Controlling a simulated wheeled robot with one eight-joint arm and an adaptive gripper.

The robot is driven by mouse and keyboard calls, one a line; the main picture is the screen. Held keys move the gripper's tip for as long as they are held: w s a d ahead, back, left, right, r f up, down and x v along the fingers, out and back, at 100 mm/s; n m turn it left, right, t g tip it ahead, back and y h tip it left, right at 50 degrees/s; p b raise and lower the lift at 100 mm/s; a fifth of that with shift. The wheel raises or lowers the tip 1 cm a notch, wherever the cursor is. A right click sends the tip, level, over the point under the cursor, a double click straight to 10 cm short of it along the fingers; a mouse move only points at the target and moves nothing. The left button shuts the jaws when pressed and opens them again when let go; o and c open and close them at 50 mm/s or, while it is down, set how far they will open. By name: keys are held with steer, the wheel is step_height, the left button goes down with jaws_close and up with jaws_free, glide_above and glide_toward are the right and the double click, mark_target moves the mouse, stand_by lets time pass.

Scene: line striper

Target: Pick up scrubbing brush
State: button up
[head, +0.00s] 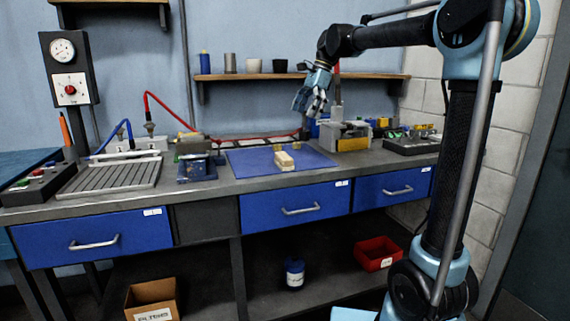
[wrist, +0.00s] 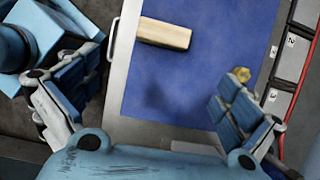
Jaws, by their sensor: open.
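The scrubbing brush appears to be the pale wooden block (head: 284,160) lying on the blue mat (head: 250,158) on the workbench. It also shows in the wrist view (wrist: 164,34), near the top, with its bristles not visible. My gripper (head: 314,104) hangs above the bench, up and to the right of the block. In the wrist view my gripper (wrist: 150,95) has its fingers spread wide and nothing between them but the mat below. The block lies ahead of the fingers, apart from them.
A blue vise (head: 196,168) stands left of the mat, and a grey and yellow machine (head: 345,135) stands to its right. A red hose (head: 165,105) runs behind. A wooden shelf (head: 300,76) with several cups is above.

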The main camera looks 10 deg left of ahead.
mark_target(285, 155)
steer(key=x, duration=1.1)
steer(key=a+x, duration=0.1)
steer(key=x, duration=0.5)
steer(key=shift+a, duration=0.15)
steer(key=shift+c, duration=0.2)
steer(key=c, duration=1)
steer(key=shift+r, duration=0.1)
